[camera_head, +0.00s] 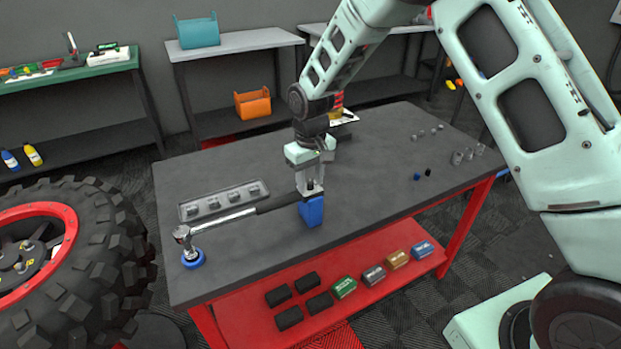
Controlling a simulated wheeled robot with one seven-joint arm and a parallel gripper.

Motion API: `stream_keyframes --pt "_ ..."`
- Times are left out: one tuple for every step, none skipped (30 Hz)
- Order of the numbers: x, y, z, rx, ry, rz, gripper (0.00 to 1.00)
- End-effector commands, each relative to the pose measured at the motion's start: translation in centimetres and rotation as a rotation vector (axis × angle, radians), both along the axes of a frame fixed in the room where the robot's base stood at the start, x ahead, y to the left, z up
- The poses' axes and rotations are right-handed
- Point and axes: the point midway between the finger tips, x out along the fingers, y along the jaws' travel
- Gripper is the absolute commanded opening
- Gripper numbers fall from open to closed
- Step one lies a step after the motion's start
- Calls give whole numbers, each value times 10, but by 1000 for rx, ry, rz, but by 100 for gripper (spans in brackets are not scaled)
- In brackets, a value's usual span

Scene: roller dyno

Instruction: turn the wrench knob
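The wrench (232,217) lies across the near part of the table, with a silver shaft and a dark handle (278,203). Its head at the left end sits over a blue round base (193,259). The handle's right end reaches a blue block (312,211) on the table. My gripper (310,189) points down right above the blue block, at the handle's end. Its fingers hide that end, so the knob cannot be made out clearly. I cannot tell whether the fingers are closed on it or apart.
A grey tray with sockets (208,208) lies just behind the wrench. Small sockets (463,156) and bits stand at the table's right. The dark table top (240,165) is otherwise mostly clear. A large tyre (110,225) stands close to the table's left side.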

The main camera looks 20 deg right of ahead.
Motion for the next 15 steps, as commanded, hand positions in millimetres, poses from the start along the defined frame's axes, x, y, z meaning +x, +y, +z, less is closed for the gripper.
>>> stream_keyframes --pt "0 0 0 0 0 0 39" --pt "0 0 0 0 0 0 39" --pt "0 0 0 0 0 0 39" --pt "0 0 0 0 0 0 39" --pt "0 0 0 0 0 0 39" --pt "0 0 1 0 0 0 39" --pt "0 0 2 0 0 0 39" --pt "0 0 3 0 0 0 39" --pt "0 0 6 0 0 0 39" --pt "1 0 10 0 -1 0 39" --pt "1 0 14 1 -3 0 39" --pt "1 0 20 1 -4 0 39" --pt "1 0 26 1 -4 0 39" --pt "1 0 32 1 -5 0 39" --pt "1 -1 41 1 -5 -1 39"
